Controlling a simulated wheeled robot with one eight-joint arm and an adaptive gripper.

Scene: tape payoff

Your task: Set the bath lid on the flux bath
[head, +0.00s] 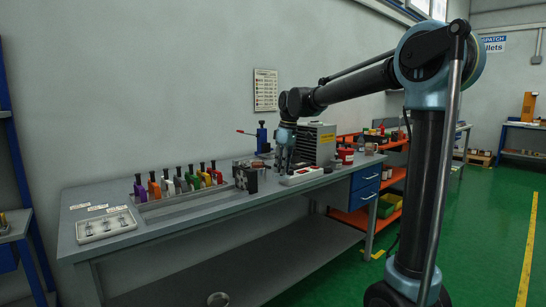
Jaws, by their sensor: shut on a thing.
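My gripper (284,165) points down over the right half of the grey workbench (190,218). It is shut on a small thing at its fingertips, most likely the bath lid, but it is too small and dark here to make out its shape. A low pale tray with red parts (301,176) lies on the bench just right of the fingertips; it may be the flux bath, but I cannot be sure. A red tub (345,157) stands farther right near the bench's end. I cannot tell whether the held thing touches anything.
A dark block-like fixture (246,178) stands left of my gripper. A rack of coloured-handled tools (181,186) and a pale tray (106,225) are farther left. A grey cabinet (318,142) and a blue press (262,138) stand behind. The bench's front strip is clear.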

